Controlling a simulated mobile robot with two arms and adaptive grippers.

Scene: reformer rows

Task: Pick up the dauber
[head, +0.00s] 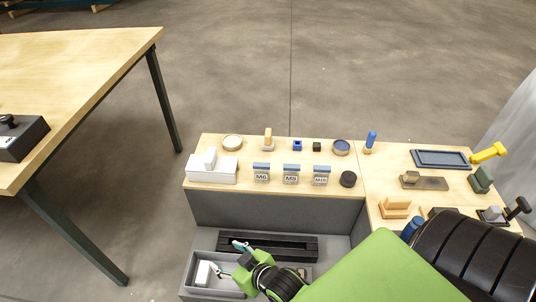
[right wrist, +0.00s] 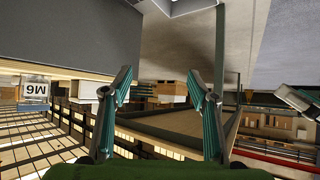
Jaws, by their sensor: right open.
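Two small upright handled pieces stand along the back of the wooden bench top in the head view. One is a blue-handled piece with a wooden foot (head: 370,142), the other a wooden-handled piece on a pale base (head: 268,139). I cannot tell for sure which is the dauber. My right gripper (head: 226,258) is open and empty, low in front of the bench by the grey lower shelf, well apart from both pieces. Its two spread fingers also show in the right wrist view (right wrist: 160,82), with nothing between them. My left gripper is not in view.
Cards marked M6 (head: 261,173), M8 (head: 291,174) and M10 (head: 321,175) stand in a row near the front edge. A white block (head: 212,172), round tins (head: 341,147) and a blue tray (head: 441,158) share the top. A separate table (head: 80,75) stands left.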

